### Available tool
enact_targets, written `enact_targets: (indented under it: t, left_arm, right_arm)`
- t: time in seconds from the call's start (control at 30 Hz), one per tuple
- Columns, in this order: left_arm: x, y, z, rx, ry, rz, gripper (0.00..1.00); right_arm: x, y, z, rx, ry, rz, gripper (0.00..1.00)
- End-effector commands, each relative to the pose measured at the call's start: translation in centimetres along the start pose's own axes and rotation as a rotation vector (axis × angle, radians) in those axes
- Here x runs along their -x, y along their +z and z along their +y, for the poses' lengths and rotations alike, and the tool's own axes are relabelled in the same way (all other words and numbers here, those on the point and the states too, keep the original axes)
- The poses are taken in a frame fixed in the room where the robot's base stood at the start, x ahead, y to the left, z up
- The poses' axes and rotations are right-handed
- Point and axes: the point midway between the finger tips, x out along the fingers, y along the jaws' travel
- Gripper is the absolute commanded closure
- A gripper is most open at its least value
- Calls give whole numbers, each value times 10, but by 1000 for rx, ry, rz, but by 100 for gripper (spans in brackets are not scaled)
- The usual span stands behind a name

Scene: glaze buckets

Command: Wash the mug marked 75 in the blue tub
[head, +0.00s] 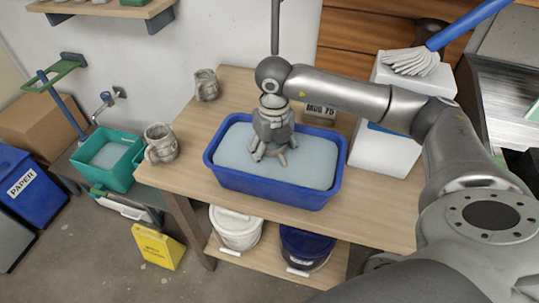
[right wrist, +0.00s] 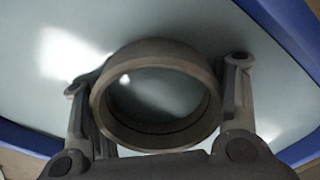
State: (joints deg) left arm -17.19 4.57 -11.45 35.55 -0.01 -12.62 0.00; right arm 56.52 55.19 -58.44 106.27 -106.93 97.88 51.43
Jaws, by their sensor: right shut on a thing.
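The blue tub (head: 270,192) stands on the wooden table, full of pale water (head: 215,160). My right gripper (head: 268,153) points down into the tub, close to the water. In the right wrist view its two fingers are shut on a grey-brown mug (right wrist: 150,52), one at each side. The mug's round open rim faces the camera and pale water lies around it. I cannot tell how deep it sits, and no number shows on it. My left gripper is not in view.
Two other grey-brown mugs stand left of the tub, one at the back (head: 206,85) and one at the table's left edge (head: 161,143). A white container (head: 385,152) is close on the right. A green tub (head: 118,178) stands lower left.

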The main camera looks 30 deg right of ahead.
Motion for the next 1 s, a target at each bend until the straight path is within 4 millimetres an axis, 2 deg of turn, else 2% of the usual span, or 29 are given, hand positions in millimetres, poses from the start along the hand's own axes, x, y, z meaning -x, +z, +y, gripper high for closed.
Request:
enact_targets:
  t: [0.13, 0.37, 0.8, 1.0]
  left_arm:
    - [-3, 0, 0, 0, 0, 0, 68]
    - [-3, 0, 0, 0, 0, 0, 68]
    - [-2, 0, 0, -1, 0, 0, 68]
    - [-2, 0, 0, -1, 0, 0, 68]
  right_arm:
    - [0, 1, -9, -3, 0, -2, 69]
    - [1, 1, -9, 0, 1, -2, 69]
    - [1, -1, 12, 1, 1, -2, 69]
    - [1, -1, 14, 0, 0, -2, 69]
